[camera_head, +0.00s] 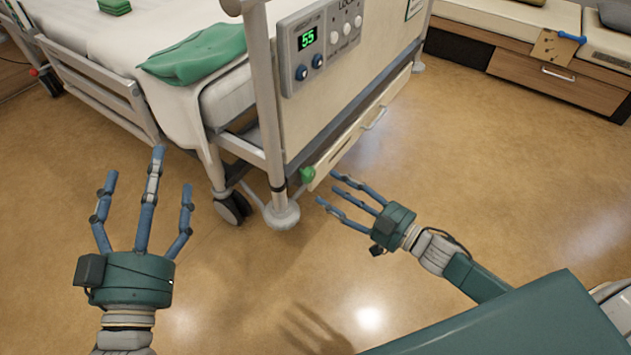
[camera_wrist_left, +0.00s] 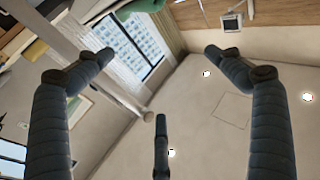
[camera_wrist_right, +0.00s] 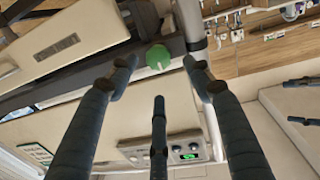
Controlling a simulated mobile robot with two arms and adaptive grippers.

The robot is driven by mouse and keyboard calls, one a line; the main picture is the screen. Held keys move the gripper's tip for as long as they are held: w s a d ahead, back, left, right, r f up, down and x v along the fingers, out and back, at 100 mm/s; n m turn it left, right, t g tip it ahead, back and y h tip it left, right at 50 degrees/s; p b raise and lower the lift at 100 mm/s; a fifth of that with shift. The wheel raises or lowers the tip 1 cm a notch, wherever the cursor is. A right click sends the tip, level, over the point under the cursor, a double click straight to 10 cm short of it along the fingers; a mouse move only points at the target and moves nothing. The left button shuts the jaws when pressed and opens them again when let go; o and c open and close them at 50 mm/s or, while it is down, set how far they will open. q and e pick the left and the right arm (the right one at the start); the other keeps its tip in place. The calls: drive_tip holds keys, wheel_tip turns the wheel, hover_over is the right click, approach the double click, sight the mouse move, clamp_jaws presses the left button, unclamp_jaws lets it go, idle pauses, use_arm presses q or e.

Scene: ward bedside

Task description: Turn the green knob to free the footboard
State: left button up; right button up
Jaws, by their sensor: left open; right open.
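The green knob (camera_head: 307,175) sits low on the footboard's corner, beside the bed post and above the caster. It also shows in the right wrist view (camera_wrist_right: 158,57), ahead of the fingers and apart from them. The footboard (camera_head: 345,85) is a cream panel with a control box on it. My right gripper (camera_head: 338,198) is open and empty, just right of the knob and a little below it in the head view. My left gripper (camera_head: 150,195) is open and empty, left of the bed corner.
The control box (camera_head: 322,42) shows a green 55 and has several knobs. A drawer-like panel with a handle (camera_head: 375,118) runs under the footboard. A green cloth (camera_head: 193,55) lies on the bed. A wooden bench (camera_head: 555,75) stands at the back right. The floor (camera_head: 470,150) between is clear.

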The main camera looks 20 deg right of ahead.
sight(312, 177)
drive_tip(key=b+x, duration=0.1)
drive_tip(key=x, duration=0.4)
drive_tip(key=shift+w+a, duration=0.2)
drive_tip(key=shift+w, duration=0.1)
use_arm(q)
drive_tip(key=s+r+t+h, duration=0.1)
drive_tip(key=s+r+t, duration=0.2)
drive_tip(key=r, duration=0.5)
drive_tip(key=shift+s+t, duration=0.2)
drive_tip(key=shift+t, duration=0.4)
use_arm(e)
drive_tip(key=shift+w+a, duration=0.2)
drive_tip(key=shift+w, duration=0.1)
drive_tip(key=c, duration=1.1)
